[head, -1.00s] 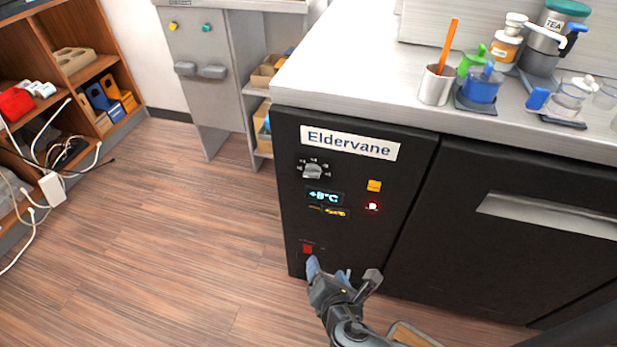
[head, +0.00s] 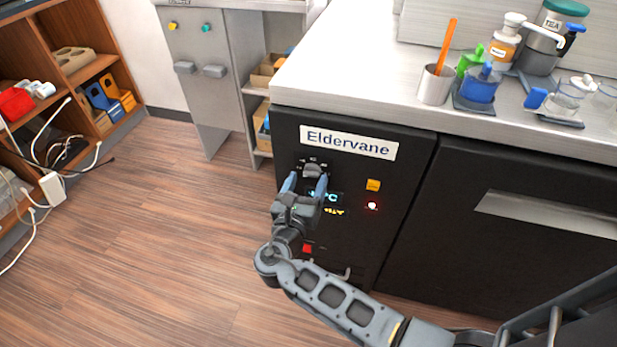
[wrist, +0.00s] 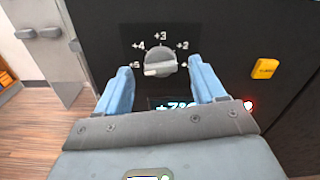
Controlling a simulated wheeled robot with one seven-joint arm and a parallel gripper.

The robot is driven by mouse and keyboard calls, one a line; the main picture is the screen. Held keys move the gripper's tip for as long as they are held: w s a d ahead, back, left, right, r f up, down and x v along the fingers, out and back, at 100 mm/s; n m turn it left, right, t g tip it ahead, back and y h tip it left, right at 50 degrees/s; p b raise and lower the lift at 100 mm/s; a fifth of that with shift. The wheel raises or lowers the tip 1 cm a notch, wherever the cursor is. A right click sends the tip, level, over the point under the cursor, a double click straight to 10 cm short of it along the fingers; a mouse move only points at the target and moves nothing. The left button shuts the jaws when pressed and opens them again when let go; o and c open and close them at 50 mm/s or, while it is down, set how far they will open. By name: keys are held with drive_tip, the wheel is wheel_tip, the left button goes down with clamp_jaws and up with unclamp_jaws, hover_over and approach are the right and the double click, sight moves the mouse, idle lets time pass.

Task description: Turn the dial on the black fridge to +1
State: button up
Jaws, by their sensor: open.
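The black fridge (head: 390,215) carries an "Eldervane" label. Its grey dial (head: 313,171) is on the upper left of the front and also shows in the wrist view (wrist: 160,60). Marks +5, +4, +3 and +2 are readable around it; the mark at the right is partly hidden by a finger. The dial's pale marker lies at its lower left, toward +5. My gripper (head: 306,180) is open in front of the dial. In the wrist view its blue fingers (wrist: 160,64) stand left and right of the dial with gaps. The display (wrist: 178,104) is partly covered and seems to read +7.
An orange button (head: 373,185) and a red light (head: 372,205) are right of the dial. A red switch (head: 307,248) is lower down. The counter (head: 370,85) above holds cups and bottles. Open floor lies left of the fridge.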

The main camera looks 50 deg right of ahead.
drive_tip(key=shift+x, duration=0.9)
drive_tip(key=shift+c, duration=0.2)
drive_tip(key=c, duration=1)
